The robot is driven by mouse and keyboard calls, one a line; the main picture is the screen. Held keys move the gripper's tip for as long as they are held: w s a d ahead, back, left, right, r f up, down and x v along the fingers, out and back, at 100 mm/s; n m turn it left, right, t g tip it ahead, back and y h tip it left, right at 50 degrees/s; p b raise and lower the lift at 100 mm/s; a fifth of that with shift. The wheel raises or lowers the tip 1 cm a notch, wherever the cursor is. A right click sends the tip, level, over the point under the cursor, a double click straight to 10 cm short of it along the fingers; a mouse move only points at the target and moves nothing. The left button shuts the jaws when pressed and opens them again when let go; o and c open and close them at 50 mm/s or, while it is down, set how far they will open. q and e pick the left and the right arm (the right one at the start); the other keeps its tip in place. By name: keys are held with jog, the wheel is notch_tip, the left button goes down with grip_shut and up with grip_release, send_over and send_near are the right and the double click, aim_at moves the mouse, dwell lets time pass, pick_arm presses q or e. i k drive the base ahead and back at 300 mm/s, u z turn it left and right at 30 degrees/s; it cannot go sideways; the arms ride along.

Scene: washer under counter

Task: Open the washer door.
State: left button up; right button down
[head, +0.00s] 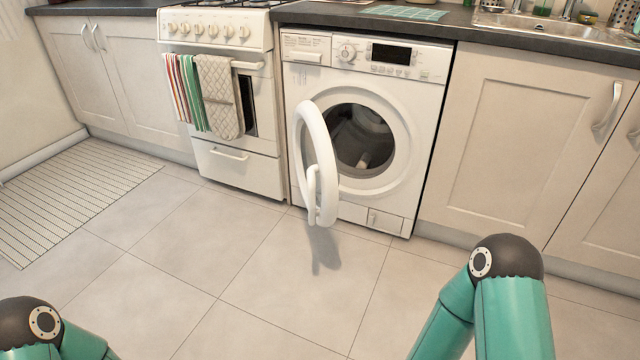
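The white washer (435,92) stands under the counter, right of the stove. Its round door (333,165) is hinged on the left and stands swung well out into the room, seen nearly edge-on. A handle (312,190) shows on the door's outer side. The drum opening (362,138) is uncovered and its inside is dark, with a pale shape low within. Only teal links and dark joints of my two arms show at the bottom left and bottom right. Both grippers are out of view, and no part of me visible here touches the door.
A white stove (235,165) with a striped towel (188,92) and a quilted oven mitt (219,97) stands left of the washer. Cabinets (520,140) flank both appliances. A striped mat (70,195) lies at the left. The tiled floor (270,280) ahead is clear.

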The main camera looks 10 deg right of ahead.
aim_at(324, 214)
jog(key=u, duration=0.05)
jog(key=i, duration=0.95)
jog(key=z, duration=0.05)
